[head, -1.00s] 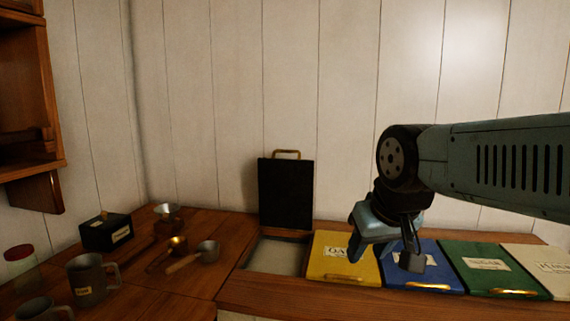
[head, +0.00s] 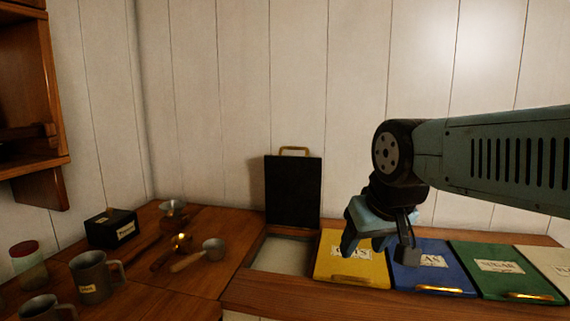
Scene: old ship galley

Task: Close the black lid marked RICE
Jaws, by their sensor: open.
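The black lid (head: 293,191) stands open and upright against the white wall in the head view, with a brass handle (head: 294,150) at its top edge. Its marking does not show from this side. Below it is the open bin (head: 283,255), with pale contents or a pale bottom inside. My gripper (head: 376,252) is open and empty, to the right of the black lid and over the yellow and blue lids. It is apart from the black lid.
The yellow lid (head: 345,268), blue lid (head: 425,279), green lid (head: 495,266) and a white lid (head: 550,262) lie shut to the right. Mugs (head: 93,277), scoops (head: 212,247), a black box (head: 111,228) and a red-topped jar (head: 28,264) stand on the left counter.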

